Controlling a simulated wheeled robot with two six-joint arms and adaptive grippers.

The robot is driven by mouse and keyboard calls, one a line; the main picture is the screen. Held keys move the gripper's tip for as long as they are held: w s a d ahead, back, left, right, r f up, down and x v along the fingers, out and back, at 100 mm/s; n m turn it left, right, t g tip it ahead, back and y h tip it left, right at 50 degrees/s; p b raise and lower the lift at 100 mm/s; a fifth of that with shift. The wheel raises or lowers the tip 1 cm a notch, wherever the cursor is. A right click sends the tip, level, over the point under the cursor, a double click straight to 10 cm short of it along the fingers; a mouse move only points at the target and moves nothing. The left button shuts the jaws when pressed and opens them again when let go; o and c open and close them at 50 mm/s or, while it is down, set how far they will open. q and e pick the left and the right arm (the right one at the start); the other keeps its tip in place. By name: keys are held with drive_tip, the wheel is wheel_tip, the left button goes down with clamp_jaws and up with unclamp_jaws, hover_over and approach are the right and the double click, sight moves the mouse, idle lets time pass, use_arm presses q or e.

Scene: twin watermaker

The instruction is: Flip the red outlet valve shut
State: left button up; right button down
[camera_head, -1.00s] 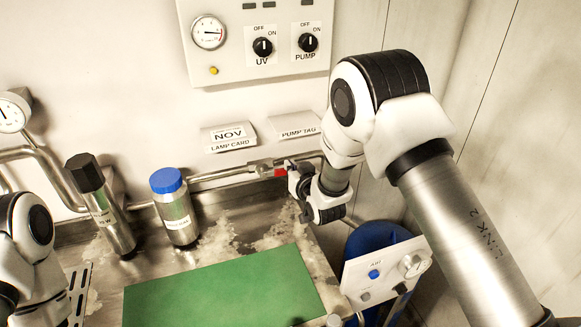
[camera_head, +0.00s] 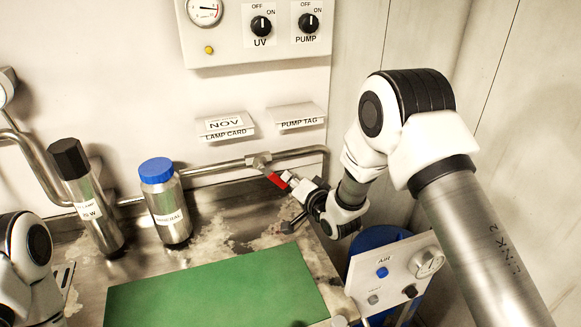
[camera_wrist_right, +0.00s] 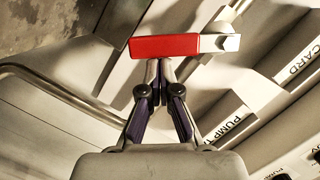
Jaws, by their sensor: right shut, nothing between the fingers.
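The red outlet valve handle (camera_head: 277,181) is on the steel pipe along the back wall. It slants down to the right, away from the pipe. In the right wrist view the red handle (camera_wrist_right: 165,46) lies across the picture, with a bright metal end at its right. My right gripper (camera_head: 291,181) is at the handle's lower right end. Its fingers (camera_wrist_right: 160,66) are shut with nothing between them, and their tips are close to the handle's side; I cannot tell whether they touch. My left arm shows at the left edge, its gripper out of view.
A dark-capped canister (camera_head: 87,195) and a blue-capped canister (camera_head: 166,207) stand left of the valve. A green mat (camera_head: 215,290) lies in front. A control panel (camera_head: 255,30) and two tag cards (camera_head: 297,117) are above. A small air panel (camera_head: 393,277) stands at right.

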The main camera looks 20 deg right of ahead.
drive_tip(key=f+m+b, duration=0.1)
drive_tip(key=a+f+m+b, duration=0.1)
drive_tip(key=m, duration=0.1)
drive_tip(key=shift+a+f+t+y, duration=0.2)
drive_tip(key=shift+a+t+y, duration=0.1)
drive_tip(key=shift+y, duration=0.1)
drive_tip(key=m+b, duration=0.1)
drive_tip(key=a+f+m, duration=0.1)
drive_tip(key=shift+a+m+t+y+b, duration=0.25)
drive_tip(key=shift+m+t+y+b, duration=0.05)
drive_tip(key=shift+m+t+b, duration=0.1)
drive_tip(key=shift+s+a, duration=0.1)
drive_tip(key=shift+a, duration=0.2)
wheel_tip(320, 180, up, 10)
idle(0.5)
